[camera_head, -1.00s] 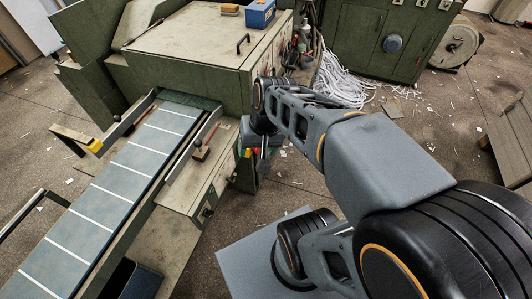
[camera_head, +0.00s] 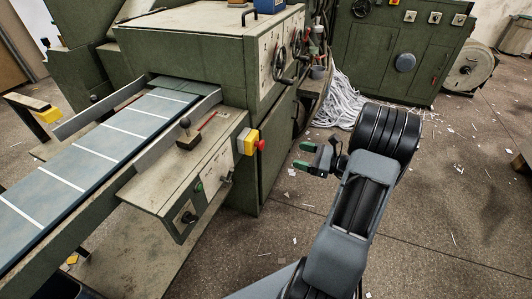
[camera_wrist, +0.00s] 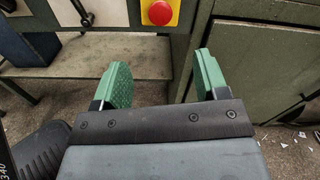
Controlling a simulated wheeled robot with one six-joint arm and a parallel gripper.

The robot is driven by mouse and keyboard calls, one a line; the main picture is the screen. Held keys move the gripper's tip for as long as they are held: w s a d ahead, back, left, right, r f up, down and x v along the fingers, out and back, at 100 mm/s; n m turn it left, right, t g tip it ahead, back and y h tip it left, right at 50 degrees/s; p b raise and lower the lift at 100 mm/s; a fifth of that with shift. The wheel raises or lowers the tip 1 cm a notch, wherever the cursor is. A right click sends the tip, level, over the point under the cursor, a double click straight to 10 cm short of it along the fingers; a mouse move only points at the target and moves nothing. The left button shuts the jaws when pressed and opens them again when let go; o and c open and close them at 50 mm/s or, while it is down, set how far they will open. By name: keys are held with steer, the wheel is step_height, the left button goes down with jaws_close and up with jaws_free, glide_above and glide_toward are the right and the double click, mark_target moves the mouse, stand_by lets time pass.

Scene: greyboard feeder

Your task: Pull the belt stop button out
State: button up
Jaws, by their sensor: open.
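The belt stop button (camera_head: 261,146) is a red round knob on a yellow box (camera_head: 247,142) at the corner of the feeder's control housing. In the wrist view the red button (camera_wrist: 160,12) and its yellow plate (camera_wrist: 174,5) show at the top edge, partly cut off. My gripper (camera_head: 305,156) is to the right of the button in the head view, apart from it. In the wrist view its two green-padded fingers (camera_wrist: 163,75) are open and empty, and the button lies above and beyond the gap between them.
A green cabinet (camera_head: 398,50) and a heap of white paper strips (camera_head: 335,97) stand behind. The floor (camera_head: 450,210) at right is mostly clear, with paper scraps.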

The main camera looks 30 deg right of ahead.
mark_target(263, 145)
steer(key=b+x, duration=0.2)
steer(key=x, duration=1.1)
steer(key=shift+c, duration=0.2)
jaws_close()
steer(key=shift+s+d, duration=0.4)
steer(key=shift+s, duration=0.05)
steer(key=shift+f, duration=0.1)
steer(key=shift+c, duration=1.1)
jaws_free()
steer(key=shift+d, duration=0.1)
steer(key=shift+o, duration=1.3)
